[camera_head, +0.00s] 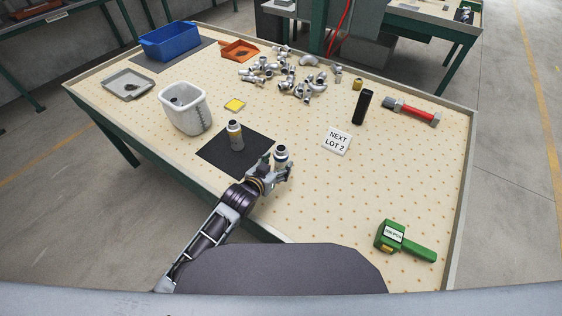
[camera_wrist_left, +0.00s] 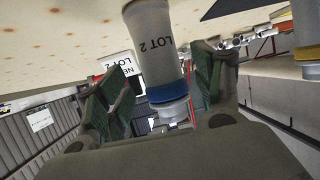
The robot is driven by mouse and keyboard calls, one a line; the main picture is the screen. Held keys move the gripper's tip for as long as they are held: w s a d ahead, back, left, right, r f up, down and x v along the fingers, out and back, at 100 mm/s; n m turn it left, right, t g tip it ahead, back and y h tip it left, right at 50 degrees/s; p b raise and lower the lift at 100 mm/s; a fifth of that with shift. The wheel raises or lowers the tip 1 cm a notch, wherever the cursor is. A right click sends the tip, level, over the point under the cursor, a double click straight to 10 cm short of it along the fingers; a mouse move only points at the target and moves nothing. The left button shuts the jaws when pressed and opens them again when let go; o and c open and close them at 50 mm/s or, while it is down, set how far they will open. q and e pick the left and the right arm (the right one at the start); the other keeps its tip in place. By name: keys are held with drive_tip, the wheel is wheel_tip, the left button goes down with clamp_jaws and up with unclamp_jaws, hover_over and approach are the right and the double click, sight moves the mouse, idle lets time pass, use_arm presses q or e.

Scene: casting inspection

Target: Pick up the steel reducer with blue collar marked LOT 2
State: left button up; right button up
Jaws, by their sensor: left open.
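The steel reducer with the blue collar (camera_head: 281,154) stands just off the right edge of the black mat. In the left wrist view the same reducer (camera_wrist_left: 155,48) shows "LOT 2" upside down, with its blue collar and narrow end lower in the picture. My left gripper (camera_head: 277,172) is open at this reducer. In the left wrist view its fingers (camera_wrist_left: 160,92) are spread on either side of it, and contact cannot be told. A second reducer (camera_head: 235,136) stands on the mat; a yellowish collar shows on it in the left wrist view (camera_wrist_left: 309,52). My right gripper is out of view.
The black mat (camera_head: 215,153) lies left of my gripper. A white card (camera_head: 336,141) reads "NEXT LOT 2". A white bin (camera_head: 186,112), a pile of pipe fittings (camera_head: 290,75), a black upright object (camera_head: 362,106) and a green tool (camera_head: 404,241) surround free board at the right.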

sight(278, 162)
use_arm(q)
drive_tip(key=shift+x, duration=1.9)
drive_tip(key=shift+r, duration=0.1)
drive_tip(key=c, duration=1.5)
drive_tip(key=shift+w+r, duration=0.1)
